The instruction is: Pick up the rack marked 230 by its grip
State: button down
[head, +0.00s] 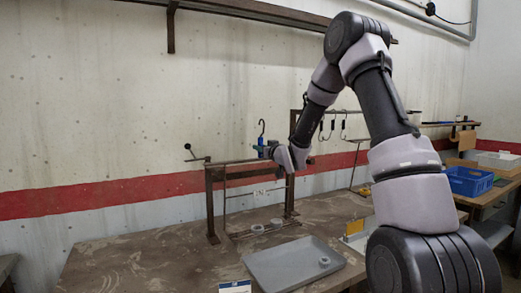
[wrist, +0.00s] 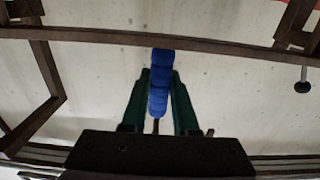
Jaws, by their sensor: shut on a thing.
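A blue grip (head: 262,141) with a dark hook above it stands at the top rail of a brown metal stand (head: 211,205). A thin wire rack with a white tag (head: 262,192) is below it, within the stand; the tag's number is too small to read surely. My gripper (head: 268,152) is at the blue grip, coming from the right. In the wrist view my gripper's green fingers (wrist: 160,88) are shut on the ribbed blue grip (wrist: 159,68), one finger on each side. The grip's far end lies by the brown rail (wrist: 225,48).
A grey tray (head: 280,268) with a ring in it lies on the table (head: 130,262) in front of the stand. Grey rings (head: 257,228) sit at the stand's foot. Dark hooks (head: 331,128) hang on another rail to the right. A blue crate (head: 468,181) is far right.

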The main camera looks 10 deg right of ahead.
aim_at(262, 140)
jog(key=shift+r, duration=1.6)
